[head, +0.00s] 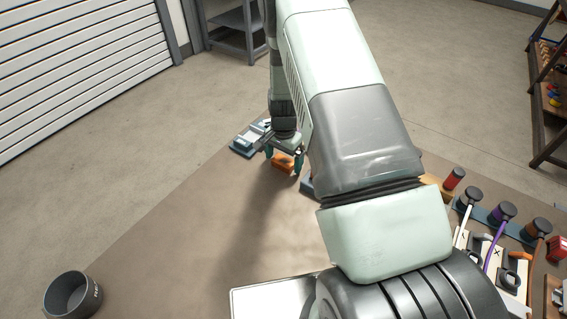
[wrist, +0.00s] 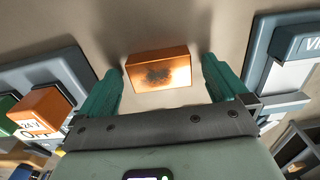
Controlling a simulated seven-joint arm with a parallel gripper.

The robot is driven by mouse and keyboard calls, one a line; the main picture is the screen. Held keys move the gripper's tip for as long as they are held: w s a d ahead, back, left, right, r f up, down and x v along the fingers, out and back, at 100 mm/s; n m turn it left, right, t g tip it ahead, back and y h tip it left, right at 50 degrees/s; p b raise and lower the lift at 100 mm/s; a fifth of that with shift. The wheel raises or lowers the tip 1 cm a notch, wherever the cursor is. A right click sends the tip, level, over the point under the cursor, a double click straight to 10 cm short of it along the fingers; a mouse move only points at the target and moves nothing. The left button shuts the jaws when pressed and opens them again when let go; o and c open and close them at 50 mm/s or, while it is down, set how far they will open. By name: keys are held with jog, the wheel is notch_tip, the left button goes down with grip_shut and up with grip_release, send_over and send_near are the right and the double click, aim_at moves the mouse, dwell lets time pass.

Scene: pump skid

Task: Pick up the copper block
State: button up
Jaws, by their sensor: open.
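The copper block (head: 283,162) is a small orange-brown block on the brown tabletop, near the far corner, below my gripper in the head view. In the wrist view the copper block (wrist: 158,70) lies just ahead, between the lines of my two teal fingers, with a dark smudge and a bright glare on its face. My gripper (head: 284,158) is open, one finger to each side of the block. In the wrist view my gripper (wrist: 162,82) shows a gap between each finger and the block, and nothing is held. Whether the fingertips reach down beside the block is hard to tell.
A grey-blue fixture (wrist: 285,65) stands close to the right finger in the wrist view. Another fixture with an orange block (wrist: 40,108) is at left. A dark cup (head: 72,295) stands at the table's near left. The table's middle is clear.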

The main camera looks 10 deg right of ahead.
aim_at(283, 159)
jog(key=c, duration=1)
jog(key=shift+r, duration=0.15)
jog(key=shift+w+r, duration=0.1)
jog(key=shift+r, duration=0.25)
notch_tip(283, 159, up, 8)
jog(key=r, duration=0.1)
jog(key=w+a, duration=0.9)
jog(key=w, duration=0.3)
jog(key=shift+w+d+f, duration=0.1)
jog(key=shift+d+f, duration=0.05)
jog(key=shift+f, duration=1.05)
jog(key=shift+w+d+f, duration=0.1)
jog(key=shift+f, duration=1.05)
